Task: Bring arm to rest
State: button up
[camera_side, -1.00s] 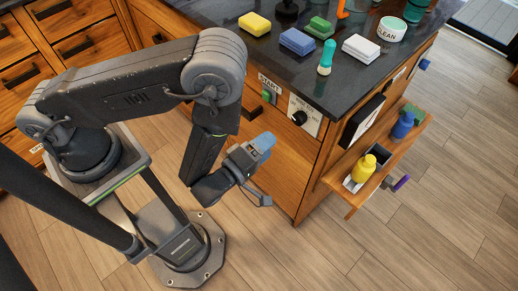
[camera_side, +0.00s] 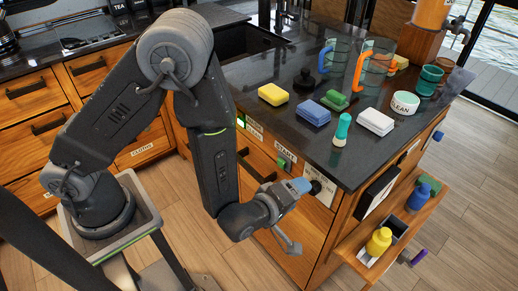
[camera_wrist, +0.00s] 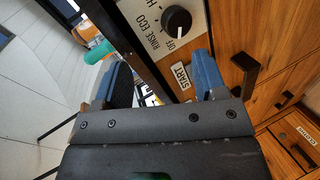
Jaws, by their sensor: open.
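My gripper (camera_side: 298,198) hangs in front of the wooden cabinet front, below the counter edge, beside the panel with the black dial (camera_side: 314,187). In the wrist view my gripper (camera_wrist: 160,82) has its two blue fingers well apart, with nothing between them. The black dial (camera_wrist: 178,20) on its white RINSE ECO panel and the START label (camera_wrist: 181,75) show ahead of the fingers. I cannot tell whether the gripper touches the cabinet. My arm is bent, with its forearm pointing down.
The dark counter (camera_side: 250,70) carries a yellow sponge (camera_side: 273,94), a blue sponge (camera_side: 313,112), a teal bottle (camera_side: 341,130), a white block (camera_side: 375,122) and jugs. A side shelf (camera_side: 350,240) holds a yellow bottle (camera_side: 379,241) and a blue one (camera_side: 418,197). Open floor lies at lower right.

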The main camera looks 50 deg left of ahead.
jog(key=a+r+m+g+h, duration=0.4)
jog(key=r+m, duration=0.3)
jog(key=r, duration=0.9)
jog(key=s+a+r+m+g+y, duration=0.1)
jog(key=s+a+r+m+g, duration=0.1)
jog(key=s+a, duration=0.4)
jog(key=s+a+r+m+g+y, duration=0.2)
jog(key=s+a+r+m, duration=0.3)
jog(key=s, duration=0.5)
jog(key=shift+a+r+m+y, duration=0.3)
jog(key=shift+a+m, duration=0.15)
jog(key=shift+m, duration=0.45)
